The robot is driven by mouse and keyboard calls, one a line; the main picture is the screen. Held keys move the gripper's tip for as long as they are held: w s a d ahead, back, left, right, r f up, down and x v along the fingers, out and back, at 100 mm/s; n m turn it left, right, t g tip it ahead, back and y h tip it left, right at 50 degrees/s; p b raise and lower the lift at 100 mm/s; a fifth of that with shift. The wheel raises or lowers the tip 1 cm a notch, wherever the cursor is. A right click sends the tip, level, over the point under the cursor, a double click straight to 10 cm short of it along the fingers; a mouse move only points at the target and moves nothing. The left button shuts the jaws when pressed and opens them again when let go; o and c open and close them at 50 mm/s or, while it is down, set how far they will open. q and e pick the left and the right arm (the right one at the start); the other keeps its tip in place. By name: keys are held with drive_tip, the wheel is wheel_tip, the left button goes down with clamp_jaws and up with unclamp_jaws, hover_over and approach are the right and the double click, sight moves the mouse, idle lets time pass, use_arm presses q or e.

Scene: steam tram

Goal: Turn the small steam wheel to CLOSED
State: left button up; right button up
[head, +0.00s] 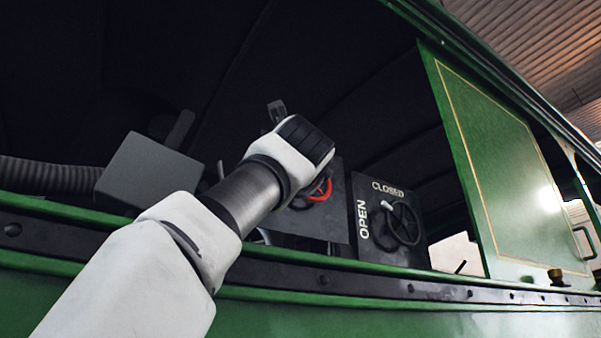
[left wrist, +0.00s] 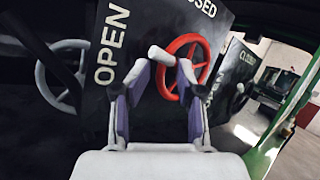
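A red wheel (left wrist: 185,66) with a pale handle knob (left wrist: 160,55) is mounted on a dark panel (left wrist: 140,20) lettered OPEN, with CLOSED partly cut off. My left gripper (left wrist: 150,77) is open, with its two purple-padded fingers apart in front of this wheel. The knob shows between the fingertips; I cannot tell whether they touch it. In the head view the red wheel (head: 320,190) is mostly hidden behind my left wrist, and the fingertips are hidden. A black wheel (head: 403,224) sits on a second OPEN/CLOSED panel (head: 365,190) to the right. My right gripper is not in view.
A grey wheel (left wrist: 62,75) is left of the red one in the wrist view. The green cab side with its black riveted ledge (head: 345,282) runs below my forearm. A grey box (head: 150,170) and ribbed hose (head: 50,174) are at left; a green panel (head: 500,165) stands at right.

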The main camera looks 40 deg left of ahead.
use_arm(q)
drive_tip(key=shift+w+a+f, duration=0.1)
drive_tip(key=shift+w+f, duration=0.1)
drive_tip(key=shift+w, duration=0.5)
clamp_jaws()
drive_tip(key=shift+s, duration=0.1)
drive_tip(key=shift+r, duration=0.15)
